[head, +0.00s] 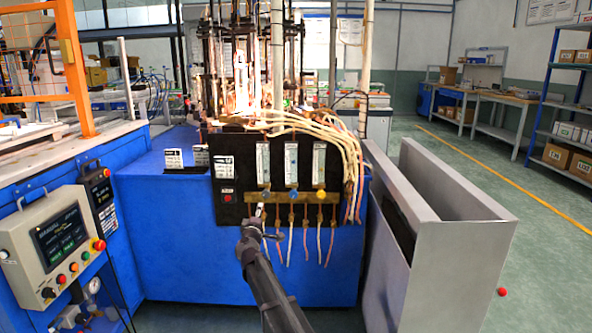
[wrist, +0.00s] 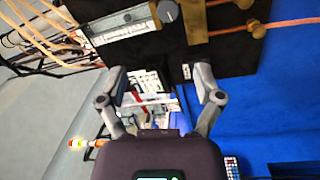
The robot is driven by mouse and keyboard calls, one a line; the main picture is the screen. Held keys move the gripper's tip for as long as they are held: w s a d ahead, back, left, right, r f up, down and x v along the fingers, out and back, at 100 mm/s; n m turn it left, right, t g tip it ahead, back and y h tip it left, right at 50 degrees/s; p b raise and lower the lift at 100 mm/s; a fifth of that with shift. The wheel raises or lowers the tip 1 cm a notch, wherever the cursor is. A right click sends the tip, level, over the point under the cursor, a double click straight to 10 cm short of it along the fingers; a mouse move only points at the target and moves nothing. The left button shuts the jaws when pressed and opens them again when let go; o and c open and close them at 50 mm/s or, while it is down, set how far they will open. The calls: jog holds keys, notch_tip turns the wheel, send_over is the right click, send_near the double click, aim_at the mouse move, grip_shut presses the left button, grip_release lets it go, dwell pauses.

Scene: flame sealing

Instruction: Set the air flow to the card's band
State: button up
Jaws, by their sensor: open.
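A black panel (head: 240,150) carries three clear upright flow tubes: left (head: 263,162), middle (head: 291,162) and right (head: 319,160). Below them a brass bar (head: 307,197) bears a blue knob (head: 292,194) and a yellow knob (head: 321,194). My gripper (head: 261,212) is in front of the bar's left end and partly hides that area. In the wrist view my gripper (wrist: 160,73) is open with nothing between its fingers. A grey knob (wrist: 167,11) beside a flow tube (wrist: 118,30) lies beyond the fingertips, apart from them. White printed cards (head: 173,158) stand left of the panel; their text and the float levels are unreadable.
Hoses (head: 330,238) hang below the bar, close to my gripper. Pale cables (head: 335,130) drape at the panel's right. A grey metal guard (head: 425,225) stands right of the blue cabinet (head: 170,220). A control console (head: 55,245) is at the left.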

jog(key=s+d+f+m+g+h, duration=0.25)
jog(key=s+d+m, duration=0.2)
jog(key=d, duration=0.45)
jog(key=s+d+f+m+g+h, duration=0.25)
jog(key=s+d+f+g, duration=0.2)
jog(key=d, duration=0.35)
jog(key=s+d+f+m+g+h, duration=0.1)
jog(key=s+d+f+m+g, duration=0.25)
jog(key=d, duration=0.55)
jog(key=s+d+f+m+g+y, duration=0.1)
jog(key=s+f+g+y, duration=0.2)
jog(key=s, duration=0.7)
jog(key=s+d+f+m+g+y, duration=0.1)
jog(key=s+f+m+g+y, duration=0.2)
jog(key=s, duration=0.6)
jog(key=s+d+f+g+y, duration=0.2)
jog(key=s+f+g, duration=0.15)
jog(key=s, duration=0.65)
notch_tip(320, 180, up, 36)
jog(key=w+t+p, duration=0.1)
jog(key=p, duration=3.5)
jog(key=shift+a+h+p, duration=0.3)
